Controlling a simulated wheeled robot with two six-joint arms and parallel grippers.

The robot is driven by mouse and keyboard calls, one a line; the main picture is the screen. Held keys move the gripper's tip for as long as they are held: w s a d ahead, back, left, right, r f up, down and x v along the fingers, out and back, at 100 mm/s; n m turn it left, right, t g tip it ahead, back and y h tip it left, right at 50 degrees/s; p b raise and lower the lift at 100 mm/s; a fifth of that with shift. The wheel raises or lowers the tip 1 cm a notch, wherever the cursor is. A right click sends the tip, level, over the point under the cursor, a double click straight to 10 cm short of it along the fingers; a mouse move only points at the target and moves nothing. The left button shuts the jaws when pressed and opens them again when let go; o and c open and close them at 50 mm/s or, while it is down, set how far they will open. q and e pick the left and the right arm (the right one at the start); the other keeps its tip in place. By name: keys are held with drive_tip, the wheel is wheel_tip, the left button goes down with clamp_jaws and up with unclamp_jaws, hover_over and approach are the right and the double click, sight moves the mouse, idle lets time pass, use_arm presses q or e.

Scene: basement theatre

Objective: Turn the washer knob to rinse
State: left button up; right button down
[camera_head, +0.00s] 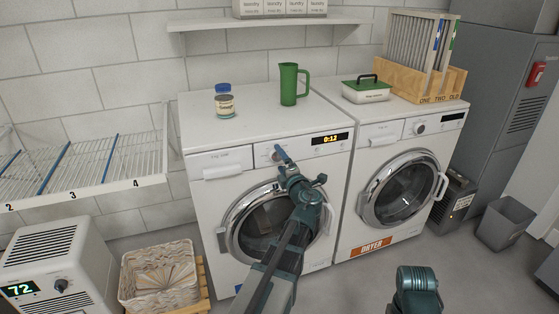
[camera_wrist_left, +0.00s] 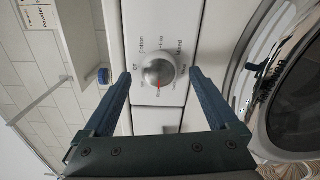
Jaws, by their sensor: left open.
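The washer (camera_head: 205,205) is the left white machine, with a display reading 0:12. Its knob (camera_wrist_left: 158,71) is a round silver dial in the left wrist view, ringed by small labels. "Cotton" and "Mixed" can be read; the others are too small to be sure of. A red mark on the dial points toward the bottom of that view. My left gripper (camera_head: 280,151) is at the washer's panel, partly covering the knob in the head view. In the wrist view its open fingers (camera_wrist_left: 160,76) lie on either side of the knob, with gaps. My right gripper is not seen.
The dryer (camera_head: 351,205) stands to the right of the washer. A blue-lidded jar (camera_head: 225,106) and a green jug (camera_head: 289,85) stand on the washer top. A wire rack (camera_head: 90,165) is at left, above a basket (camera_head: 160,275). A teal link of my right arm shows low.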

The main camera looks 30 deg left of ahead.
use_arm(q)
drive_tip(key=v, duration=1.2)
drive_tip(key=shift+s+d, duration=0.15)
drive_tip(key=shift+s, duration=0.1)
drive_tip(key=s+d+f+n+g+h, duration=0.35)
drive_tip(key=f+n, duration=0.35)
drive_tip(key=n, duration=0.4)
drive_tip(key=s+d+f+n+g+h, duration=0.25)
drive_tip(key=d+f+n, duration=0.35)
drive_tip(key=n, duration=0.5)
drive_tip(key=s+d+f+n+g+h, duration=0.35)
drive_tip(key=s+d+n, duration=0.25)
drive_tip(key=d+n, duration=0.25)
drive_tip(key=s+d+f+n+g+h, duration=0.3)
drive_tip(key=s+d+f+n, duration=0.25)
drive_tip(key=d+n, duration=0.3)
wheel_tip(320, 180, up, 33)
drive_tip(key=p, duration=3.2)
drive_tip(key=shift+a+f+t, duration=0.2)
drive_tip(key=shift+a+t, duration=0.15)
drive_tip(key=shift+a, duration=0.05)
